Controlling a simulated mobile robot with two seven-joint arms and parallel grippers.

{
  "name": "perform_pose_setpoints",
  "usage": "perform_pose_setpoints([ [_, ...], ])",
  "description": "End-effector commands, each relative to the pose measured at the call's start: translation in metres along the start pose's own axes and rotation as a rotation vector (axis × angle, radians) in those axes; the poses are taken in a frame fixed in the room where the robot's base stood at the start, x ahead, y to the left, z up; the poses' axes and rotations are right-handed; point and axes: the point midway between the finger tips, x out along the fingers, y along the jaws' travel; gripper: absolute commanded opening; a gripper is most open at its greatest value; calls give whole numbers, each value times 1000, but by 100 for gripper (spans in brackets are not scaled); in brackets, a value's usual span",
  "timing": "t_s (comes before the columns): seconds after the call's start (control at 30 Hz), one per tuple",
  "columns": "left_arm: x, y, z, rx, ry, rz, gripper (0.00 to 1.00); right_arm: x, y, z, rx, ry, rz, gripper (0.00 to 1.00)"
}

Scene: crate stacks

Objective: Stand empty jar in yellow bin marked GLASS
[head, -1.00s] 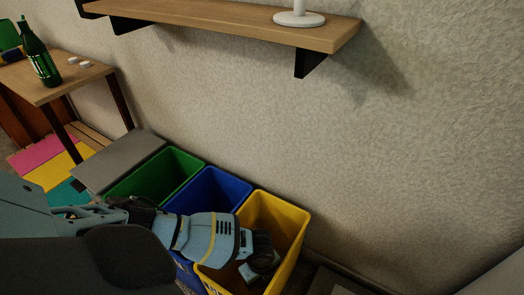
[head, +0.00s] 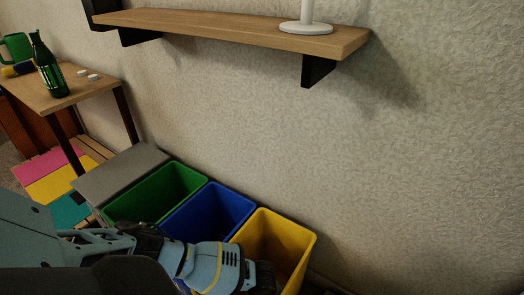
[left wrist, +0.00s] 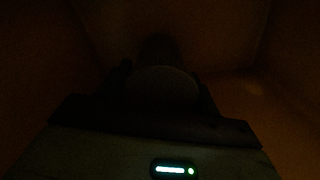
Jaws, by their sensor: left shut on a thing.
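The yellow bin (head: 297,243) stands at the right end of a row of three bins against the wall. My left arm reaches over its left rim, and my left gripper (head: 263,279) is down inside it, partly cut off by the lower edge of the head view. The left wrist view is very dark, with dim orange-brown bin walls around the gripper. There, a round dark shape, seemingly the jar (left wrist: 162,84), sits between the fingers, which are shut on it. Whether it touches the bin floor cannot be told. No GLASS marking is visible. My right gripper is out of view.
The blue bin (head: 249,204) and green bin (head: 203,181) stand left of the yellow one. A grey flat-topped box (head: 122,172) is beyond them. A wooden shelf (head: 230,32) juts from the wall above. A green bottle (head: 51,72) stands on a small table (head: 86,91).

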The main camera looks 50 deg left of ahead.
Motion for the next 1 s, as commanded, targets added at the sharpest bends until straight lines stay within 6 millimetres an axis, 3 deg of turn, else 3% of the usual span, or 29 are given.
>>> perform_pose_setpoints([
  [0.03, 1, 0, 0, 0, 0, 0, 65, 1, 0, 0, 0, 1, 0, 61],
  [0.2, 1, 0, 0, 0, 0, 0, 84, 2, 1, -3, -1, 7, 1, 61],
  [0.57, -4, 0, 0, 0, 0, 0, 84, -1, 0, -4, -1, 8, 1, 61],
  [0.67, -16, 0, 0, 0, 1, -1, 84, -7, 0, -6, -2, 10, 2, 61],
  [1.0, -84, 0, 0, 0, 0, -4, 84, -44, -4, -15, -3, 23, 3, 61],
])
